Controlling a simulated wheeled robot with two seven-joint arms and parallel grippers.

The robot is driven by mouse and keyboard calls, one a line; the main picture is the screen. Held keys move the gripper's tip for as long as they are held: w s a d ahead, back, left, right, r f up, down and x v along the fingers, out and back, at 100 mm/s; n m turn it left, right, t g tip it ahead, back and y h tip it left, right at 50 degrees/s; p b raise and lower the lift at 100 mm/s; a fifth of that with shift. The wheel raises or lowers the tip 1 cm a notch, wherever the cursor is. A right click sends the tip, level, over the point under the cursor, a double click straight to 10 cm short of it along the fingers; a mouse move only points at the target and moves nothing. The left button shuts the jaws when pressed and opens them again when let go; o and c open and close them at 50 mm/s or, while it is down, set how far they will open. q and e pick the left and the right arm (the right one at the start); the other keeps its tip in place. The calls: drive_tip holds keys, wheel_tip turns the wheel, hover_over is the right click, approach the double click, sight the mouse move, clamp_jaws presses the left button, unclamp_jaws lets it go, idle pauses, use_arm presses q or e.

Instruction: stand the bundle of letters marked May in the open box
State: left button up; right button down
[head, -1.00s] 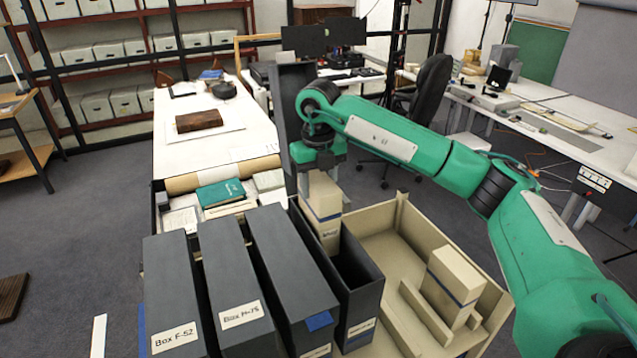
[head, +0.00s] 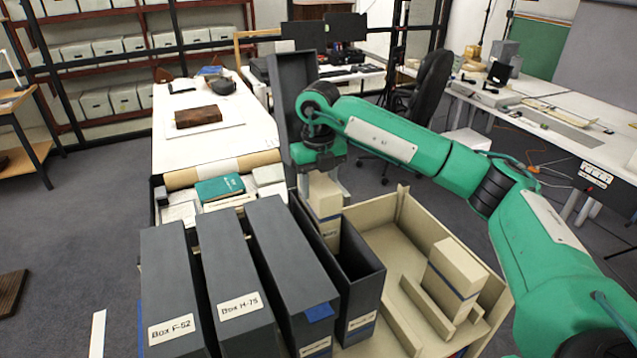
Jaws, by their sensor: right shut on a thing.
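The open box (head: 365,300) is dark grey, narrow and upright, at the right end of a row of boxes. My right gripper (head: 323,174) is above its far end, shut on the top of a cream bundle of letters (head: 325,203) with a blue band. The bundle is upright, and its lower part shows between the box's side walls, at the far end of the opening. Its base is hidden, so I cannot tell whether it touches the bottom. Its marking is too small to read. My left gripper is not in view.
Three closed grey boxes (head: 236,285) stand close on the left. A beige tray (head: 405,215) on the right holds another banded bundle (head: 455,277) and a low divider. A tall dark panel (head: 291,105) stands behind my gripper. Books (head: 220,188) lie beyond the boxes.

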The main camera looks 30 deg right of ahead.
wheel_tip(320, 180, down, 3)
drive_tip(key=shift+r+b, duration=0.15)
drive_tip(key=shift+b, duration=0.75)
drive_tip(key=c, duration=0.6)
unclamp_jaws()
drive_tip(key=shift+r+p, duration=1.6)
drive_tip(key=shift+r, duration=1.4)
drive_tip(key=shift+s+f, duration=0.1)
